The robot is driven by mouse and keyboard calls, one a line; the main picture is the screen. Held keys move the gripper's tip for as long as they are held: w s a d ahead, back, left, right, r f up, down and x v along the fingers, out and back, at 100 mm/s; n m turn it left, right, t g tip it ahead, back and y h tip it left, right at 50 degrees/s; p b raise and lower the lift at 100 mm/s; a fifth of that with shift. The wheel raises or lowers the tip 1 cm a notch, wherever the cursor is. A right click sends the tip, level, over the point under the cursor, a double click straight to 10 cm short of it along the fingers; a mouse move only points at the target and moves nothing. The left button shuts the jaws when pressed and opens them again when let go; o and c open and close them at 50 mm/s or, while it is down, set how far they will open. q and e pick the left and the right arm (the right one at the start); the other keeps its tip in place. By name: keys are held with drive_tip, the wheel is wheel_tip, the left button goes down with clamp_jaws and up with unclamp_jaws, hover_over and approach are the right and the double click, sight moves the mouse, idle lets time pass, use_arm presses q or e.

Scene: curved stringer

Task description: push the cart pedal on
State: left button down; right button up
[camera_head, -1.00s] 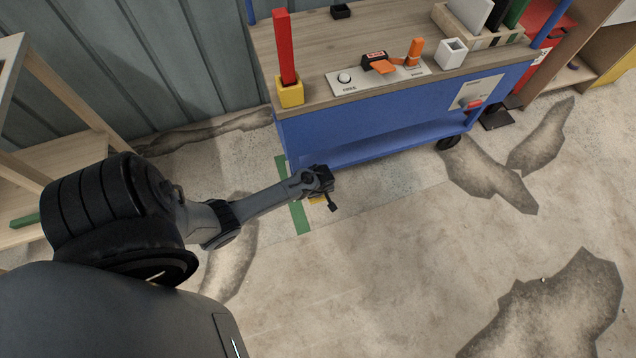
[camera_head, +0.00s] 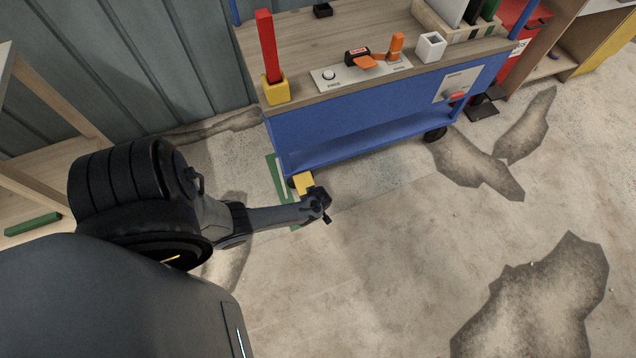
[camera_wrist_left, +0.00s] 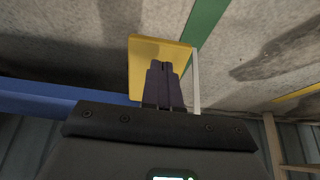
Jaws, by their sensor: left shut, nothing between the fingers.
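The blue cart (camera_head: 370,120) with a wooden top stands against the wall. A yellow pedal (camera_head: 303,183) sits low at its near left corner, just above the floor. My left gripper (camera_head: 325,215) reaches in from the left and is low beside the pedal, on its near side. In the left wrist view the yellow pedal (camera_wrist_left: 140,62) lies just beyond the shut, empty fingers (camera_wrist_left: 163,70), which overlap it in the picture. I cannot tell whether they touch it. My right gripper is not in view.
A green floor strip (camera_head: 277,180) runs beside the cart's left end. A wooden shelf (camera_head: 50,110) stands at the left. A red post (camera_head: 266,48), a control panel and other items are on the cart top. The floor in front is clear.

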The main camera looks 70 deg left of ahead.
use_arm(q)
wheel_tip(320, 180, down, 2)
drive_tip(key=shift+a+b, duration=0.1)
drive_tip(key=shift+b, duration=0.3)
drive_tip(key=shift+s+f, duration=0.15)
drive_tip(key=shift+f, duration=0.05)
drive_tip(key=shift+r, duration=0.15)
drive_tip(key=d+p+v, duration=0.1)
drive_tip(key=p+v, duration=1)
drive_tip(key=v, duration=0.2)
drive_tip(key=shift+d, duration=0.3)
